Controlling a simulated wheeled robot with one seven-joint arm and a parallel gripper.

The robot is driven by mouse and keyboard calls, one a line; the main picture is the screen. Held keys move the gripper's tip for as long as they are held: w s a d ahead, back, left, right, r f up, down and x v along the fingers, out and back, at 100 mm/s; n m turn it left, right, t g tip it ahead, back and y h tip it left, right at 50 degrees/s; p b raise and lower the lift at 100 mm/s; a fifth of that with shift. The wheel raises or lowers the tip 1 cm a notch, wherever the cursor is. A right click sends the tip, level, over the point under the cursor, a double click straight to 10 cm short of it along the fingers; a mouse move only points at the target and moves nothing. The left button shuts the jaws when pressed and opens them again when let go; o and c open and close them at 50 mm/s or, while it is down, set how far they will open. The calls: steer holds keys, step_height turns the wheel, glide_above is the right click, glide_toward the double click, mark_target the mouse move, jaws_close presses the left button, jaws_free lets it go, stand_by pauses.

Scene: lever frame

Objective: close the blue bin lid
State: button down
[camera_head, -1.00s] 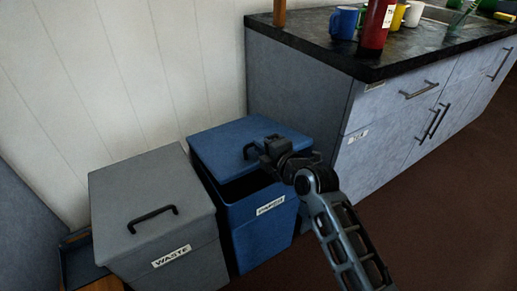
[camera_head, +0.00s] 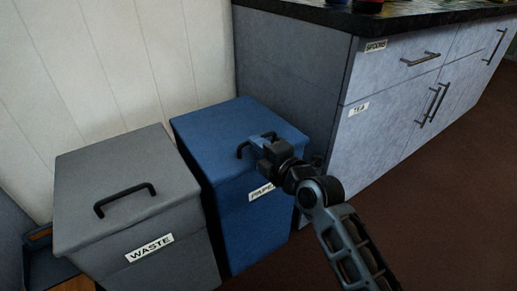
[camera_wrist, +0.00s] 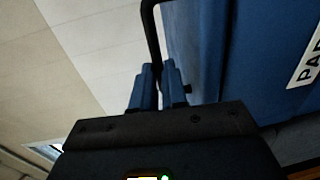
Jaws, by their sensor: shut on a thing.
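The blue bin (camera_head: 245,225), labelled PAPER, stands upright beside the grey bin. Its blue lid (camera_head: 215,122) lies level on top, with no dark gap showing along the visible front edge. My arm hides part of the lid's right front. The lid has a black bar handle (camera_head: 242,150). My gripper (camera_head: 262,146) is at this handle and shut on it. In the wrist view, the two blue fingers of my gripper (camera_wrist: 159,88) close around the lower end of the black handle (camera_wrist: 151,35), beside the blue bin front.
A grey bin (camera_head: 175,250) labelled WASTE, with its lid down, stands close on the left. A counter with drawers (camera_head: 385,110) stands close on the right. A pale panelled wall (camera_head: 130,60) is behind. The brown floor (camera_head: 440,200) at the right is clear.

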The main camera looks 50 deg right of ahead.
steer(key=shift+s+a+f, duration=0.1)
steer(key=shift+f, duration=0.6)
steer(key=c, duration=1.4)
jaws_free()
steer(key=shift+c, duration=0.2)
steer(key=p+v, duration=0.1)
steer(key=v, duration=0.6)
steer(key=shift+s+r, duration=0.35)
steer(key=shift+r, duration=0.05)
